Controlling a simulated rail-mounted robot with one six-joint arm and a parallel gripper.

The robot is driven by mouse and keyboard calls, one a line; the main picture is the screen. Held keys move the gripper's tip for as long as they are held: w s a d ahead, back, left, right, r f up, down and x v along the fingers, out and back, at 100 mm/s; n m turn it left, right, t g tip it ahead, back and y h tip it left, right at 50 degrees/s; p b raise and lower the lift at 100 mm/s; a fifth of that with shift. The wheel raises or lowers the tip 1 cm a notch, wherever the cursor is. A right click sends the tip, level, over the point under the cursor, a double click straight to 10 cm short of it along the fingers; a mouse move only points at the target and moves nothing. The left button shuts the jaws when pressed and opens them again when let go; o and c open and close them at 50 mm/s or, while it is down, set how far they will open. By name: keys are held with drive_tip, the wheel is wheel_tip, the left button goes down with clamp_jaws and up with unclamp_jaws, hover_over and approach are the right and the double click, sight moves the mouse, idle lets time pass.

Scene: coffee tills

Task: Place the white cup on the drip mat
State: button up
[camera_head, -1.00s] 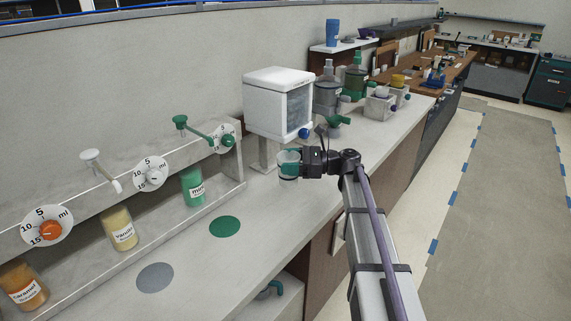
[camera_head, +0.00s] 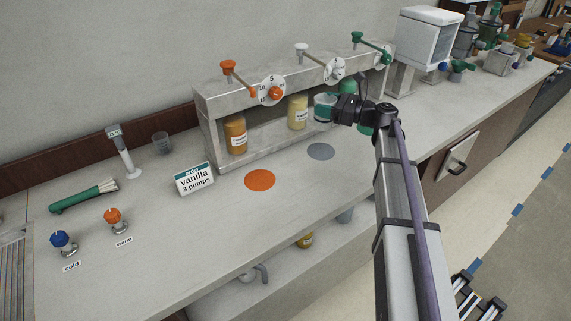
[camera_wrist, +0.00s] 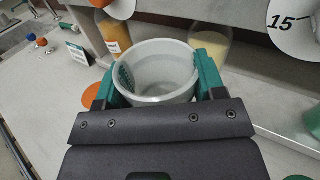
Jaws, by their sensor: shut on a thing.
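The white cup (camera_wrist: 150,96) is upright in the wrist view, and its inside looks empty. My gripper (camera_wrist: 160,78) is shut on it, with one teal finger on each side. In the head view the cup (camera_head: 325,112) is partly hidden by my gripper (camera_head: 326,102). It is in front of the pump rack, near the vanilla bottle and behind the grey disc. A ribbed grey surface (camera_head: 14,270) shows at the far left edge of the counter; I cannot tell whether it is the drip mat.
An orange disc (camera_head: 260,180) and a grey disc (camera_head: 320,152) lie on the counter before the pump rack (camera_head: 220,100). The front middle is clear.

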sight(331, 125)
drive_tip(key=shift+a, duration=0.2)
drive_tip(key=shift+w+d+f+t, duration=0.1)
drive_tip(key=shift+d+f+t, duration=0.05)
drive_tip(key=shift+t, duration=0.15)
drive_tip(key=f+b, duration=0.6)
drive_tip(key=b, duration=0.1)
drive_tip(key=shift+w+d+f, duration=0.2)
drive_tip(key=shift+d+f, duration=0.1)
drive_tip(key=shift+f, duration=0.05)
drive_tip(key=shift+r, duration=0.15)
wheel_tip(331, 125, down, 4)
drive_tip(key=b, duration=0.3)
drive_tip(key=shift+s+r, duration=0.1)
drive_tip(key=shift+r, duration=0.2)
drive_tip(key=shift+f, duration=0.2)
drive_tip(key=o, duration=0.5)
drive_tip(key=shift+c, duration=0.2)
drive_tip(key=o, duration=0.4)
drive_tip(key=shift+o, duration=0.2)
drive_tip(key=shift+r, duration=0.2)
drive_tip(key=v, duration=1.2)
drive_tip(key=shift+r, duration=0.15)
